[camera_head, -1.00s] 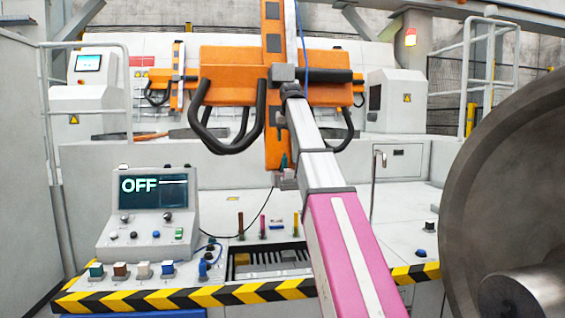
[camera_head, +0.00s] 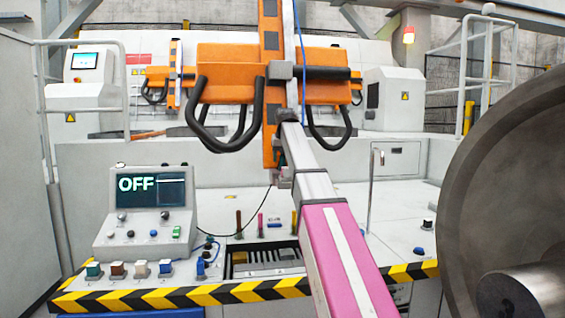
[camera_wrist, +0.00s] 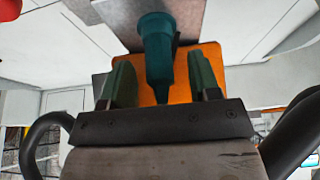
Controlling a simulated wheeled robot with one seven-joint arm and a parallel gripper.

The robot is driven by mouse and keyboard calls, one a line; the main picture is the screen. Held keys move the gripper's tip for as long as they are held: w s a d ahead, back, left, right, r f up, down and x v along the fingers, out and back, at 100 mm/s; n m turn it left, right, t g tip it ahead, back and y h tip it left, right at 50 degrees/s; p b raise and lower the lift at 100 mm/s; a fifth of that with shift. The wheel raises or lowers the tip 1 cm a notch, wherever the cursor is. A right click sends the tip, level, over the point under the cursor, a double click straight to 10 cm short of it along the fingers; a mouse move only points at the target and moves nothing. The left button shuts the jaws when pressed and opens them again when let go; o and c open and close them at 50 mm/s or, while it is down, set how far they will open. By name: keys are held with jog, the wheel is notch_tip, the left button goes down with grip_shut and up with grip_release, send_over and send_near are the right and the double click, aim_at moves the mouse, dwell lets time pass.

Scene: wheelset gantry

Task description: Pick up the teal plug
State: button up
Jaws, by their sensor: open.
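The teal plug (camera_wrist: 157,45) shows in the wrist view as a tapered cylinder with a wide collar at the top and a narrow end pointing down the picture. My gripper (camera_wrist: 161,80) has its two dark green fingers apart, one on each side of the plug's narrow part. Gaps show between the plug and both fingers, and I see no contact. In the head view my gripper (camera_head: 281,165) is small and partly hidden at the far end of my arm, in front of the orange hanging unit. The plug cannot be made out clearly there.
A control box (camera_head: 150,212) reading OFF stands left on the bench. Coloured sockets (camera_head: 141,269) line its striped front edge (camera_head: 185,297). Several upright coloured pegs stand near a slotted opening (camera_head: 262,262). An orange unit (camera_head: 228,78) with black handles hangs behind. A large wheel (camera_head: 520,190) fills the right.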

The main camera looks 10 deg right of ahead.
jog(key=shift+f, duration=0.25)
jog(key=c, duration=1)
jog(key=shift+r, duration=0.1)
jog(key=shift+w+r, duration=0.1)
jog(key=shift+r, duration=0.35)
jog(key=r, duration=0.3)
jog(key=shift+a+r, duration=0.35)
jog(key=shift+r, duration=0.05)
jog(key=a+r, duration=0.2)
jog(key=a, duration=0.1)
jog(key=s+a+r, duration=0.1)
jog(key=a+r, duration=0.1)
jog(key=a, duration=0.2)
jog(key=a+r, duration=0.2)
jog(key=a, duration=0.2)
jog(key=shift+s+r, duration=0.15)
